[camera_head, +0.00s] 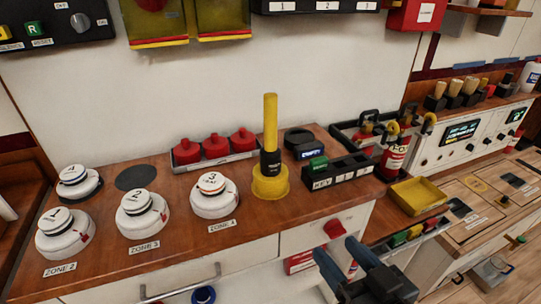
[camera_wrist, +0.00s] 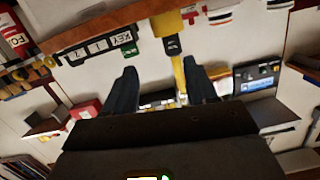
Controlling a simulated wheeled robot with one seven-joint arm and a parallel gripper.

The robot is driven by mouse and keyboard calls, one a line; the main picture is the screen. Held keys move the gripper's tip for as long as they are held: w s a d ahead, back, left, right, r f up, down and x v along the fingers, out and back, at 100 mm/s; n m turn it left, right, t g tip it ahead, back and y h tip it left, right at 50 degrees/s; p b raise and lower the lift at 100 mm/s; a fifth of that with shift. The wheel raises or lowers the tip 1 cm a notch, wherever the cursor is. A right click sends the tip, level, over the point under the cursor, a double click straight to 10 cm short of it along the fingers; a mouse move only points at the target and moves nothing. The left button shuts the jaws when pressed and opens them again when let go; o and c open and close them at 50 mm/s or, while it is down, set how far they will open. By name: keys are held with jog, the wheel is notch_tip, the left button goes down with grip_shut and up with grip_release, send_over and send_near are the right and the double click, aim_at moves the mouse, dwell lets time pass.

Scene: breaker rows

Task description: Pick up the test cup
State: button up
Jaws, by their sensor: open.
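The test cup seems to be the yellow cup (camera_head: 270,184) with a black collar and an upright yellow pole (camera_head: 270,120), standing on the wooden counter. In the wrist view, which looks upside down, the yellow cup (camera_wrist: 166,22) is at the top. Its pole shows between my fingers, nearer the right one. My gripper (camera_head: 340,250) is open and empty, in front of the counter's front edge and lower right of the cup. Both dark fingers show in the wrist view (camera_wrist: 160,68). They are apart from the cup.
White detectors (camera_head: 214,195) stand left of the cup. A tray of red pieces (camera_head: 215,147) is behind it. A black key rack (camera_head: 338,174) is close on its right. A red knob (camera_head: 334,229) is on the cabinet front near my gripper. A yellow tray (camera_head: 418,194) is farther right.

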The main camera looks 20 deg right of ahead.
jog(key=w+r+n+y, duration=0.1)
jog(key=w+r, duration=0.5)
jog(key=w, duration=0.4)
jog(key=n+t+y, duration=0.1)
jog(key=n+y, duration=0.2)
send_near(275, 105)
jog(key=w, duration=0.4)
jog(key=p+x, duration=0.1)
jog(key=x, duration=0.2)
jog(key=a+x, duration=0.1)
jog(key=x, duration=0.2)
jog(key=shift+p, duration=0.35)
jog(key=shift+w+a, duration=0.2)
jog(key=shift+w, duration=0.45)
jog(key=shift+f, duration=0.1)
jog(key=shift+c, duration=0.3)
grip_shut()
